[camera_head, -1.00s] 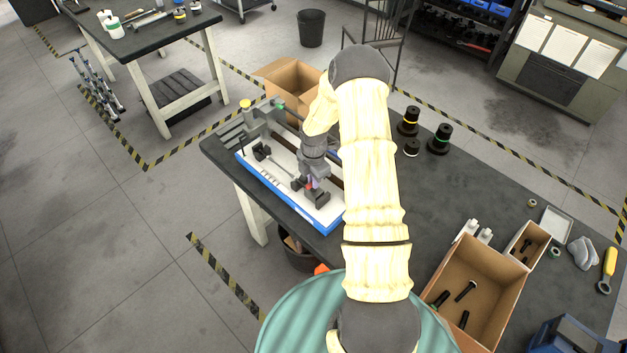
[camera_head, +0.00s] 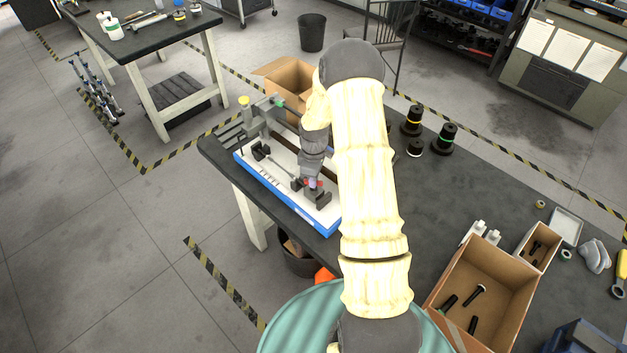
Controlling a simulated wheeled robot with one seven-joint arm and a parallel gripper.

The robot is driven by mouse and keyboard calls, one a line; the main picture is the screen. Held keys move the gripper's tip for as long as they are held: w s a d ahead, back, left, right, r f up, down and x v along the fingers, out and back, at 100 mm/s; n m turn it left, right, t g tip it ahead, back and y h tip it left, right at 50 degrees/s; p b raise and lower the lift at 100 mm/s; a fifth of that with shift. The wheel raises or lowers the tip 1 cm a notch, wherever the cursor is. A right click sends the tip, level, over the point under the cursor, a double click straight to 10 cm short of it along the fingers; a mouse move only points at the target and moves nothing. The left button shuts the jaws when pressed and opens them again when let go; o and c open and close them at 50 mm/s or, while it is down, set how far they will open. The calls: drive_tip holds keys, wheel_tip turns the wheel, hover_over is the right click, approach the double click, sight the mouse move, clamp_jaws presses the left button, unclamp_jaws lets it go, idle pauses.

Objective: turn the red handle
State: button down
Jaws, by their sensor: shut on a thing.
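The red handle (camera_head: 319,183) shows only as small red bits at my gripper's fingers, on the tensile frame near the front right of its base. My gripper (camera_head: 312,186) points down there and is shut on the handle, which it mostly hides. The tensile frame (camera_head: 262,122) lies on a white base with a blue edge (camera_head: 262,182) at the left end of the dark table. Dark clamp blocks (camera_head: 318,198) sit beside my gripper on the base.
An open cardboard box (camera_head: 288,82) stands behind the frame. Black spools (camera_head: 440,138) stand to the right of my arm. A cardboard box with black bolts (camera_head: 487,283) is at the front right. The table's middle right (camera_head: 470,190) is clear.

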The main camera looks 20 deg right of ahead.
drive_tip(key=shift+s+d+f+m+b, duration=0.1)
drive_tip(key=shift+s+m+b, duration=0.1)
drive_tip(key=shift+m, duration=0.55)
drive_tip(key=shift+s+f+m+b, duration=0.1)
drive_tip(key=shift+m+b, duration=0.1)
drive_tip(key=shift+m, duration=0.55)
drive_tip(key=shift+r, duration=0.1)
drive_tip(key=c, duration=1.5)
unclamp_jaws()
drive_tip(key=shift+s, duration=0.1)
drive_tip(key=shift+w+r, duration=0.15)
drive_tip(key=shift+w, duration=0.05)
drive_tip(key=shift+r, duration=0.2)
wheel_tip(320, 180, up, 17)
drive_tip(key=b, duration=0.3)
